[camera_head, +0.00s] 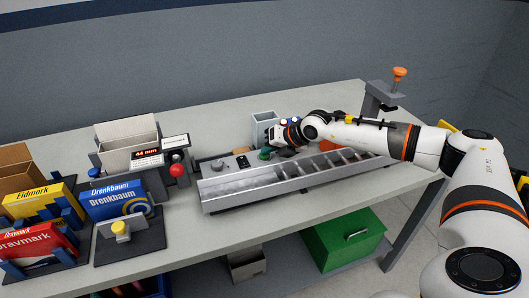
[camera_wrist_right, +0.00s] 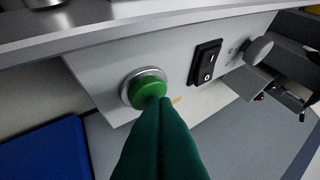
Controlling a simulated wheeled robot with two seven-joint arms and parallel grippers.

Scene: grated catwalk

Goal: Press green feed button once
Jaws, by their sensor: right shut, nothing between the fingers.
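The green feed button (camera_wrist_right: 146,89) sits in a silver ring on a light grey control panel in the right wrist view. My left gripper is not in view.
A black rocker switch (camera_wrist_right: 206,62) and a grey knob (camera_wrist_right: 259,49) sit beside the button. A long metal trough (camera_head: 240,186) lies in front on the table. A blue item (camera_wrist_right: 45,150) lies at lower left. Boxes and a red-knobbed device (camera_head: 177,170) stand left.

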